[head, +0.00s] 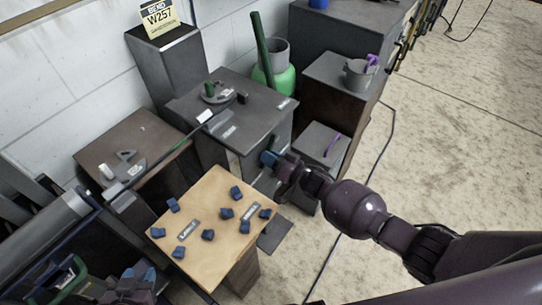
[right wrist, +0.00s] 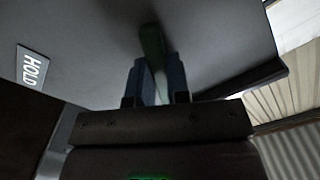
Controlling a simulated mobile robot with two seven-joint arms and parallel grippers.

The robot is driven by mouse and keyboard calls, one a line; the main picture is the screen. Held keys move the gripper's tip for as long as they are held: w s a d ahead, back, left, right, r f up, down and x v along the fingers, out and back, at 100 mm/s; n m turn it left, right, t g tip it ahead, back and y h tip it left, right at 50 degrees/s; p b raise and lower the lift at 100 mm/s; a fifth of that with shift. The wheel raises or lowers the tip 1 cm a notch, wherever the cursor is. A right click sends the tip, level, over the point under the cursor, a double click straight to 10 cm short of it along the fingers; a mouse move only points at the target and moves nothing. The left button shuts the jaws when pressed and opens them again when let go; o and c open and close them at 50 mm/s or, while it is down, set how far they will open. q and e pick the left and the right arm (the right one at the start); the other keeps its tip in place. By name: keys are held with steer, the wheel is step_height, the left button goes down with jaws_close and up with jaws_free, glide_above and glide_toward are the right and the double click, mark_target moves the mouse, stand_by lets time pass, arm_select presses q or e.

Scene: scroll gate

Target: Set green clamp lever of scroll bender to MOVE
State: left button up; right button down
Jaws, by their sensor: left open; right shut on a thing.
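The scroll bender (head: 218,95) sits on a dark grey cabinet (head: 262,122) and has a green upright knob on top. In the right wrist view, the green clamp lever (right wrist: 153,45) stands out from a grey cabinet face, between my blue fingertips. A white HOLD label (right wrist: 32,68) is on that face, left of the lever. My right gripper (right wrist: 160,80) is shut on the lever.
A wooden-topped table (head: 212,252) with several blue blocks stands in front. A brown bench (head: 130,140) is left. A green gas bottle (head: 275,80) stands behind the cabinet, and a low grey box (head: 322,142) to its right. The floor at right is open, crossed by a cable.

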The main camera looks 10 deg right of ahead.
steer(key=shift+r, duration=0.1)
stand_by(0.3)
steer(key=c, duration=1.1)
jaws_free()
steer(key=p+v, duration=0.1)
steer(key=v, duration=0.9)
steer(key=shift+s+d, duration=0.25)
steer(key=shift+s, duration=0.05)
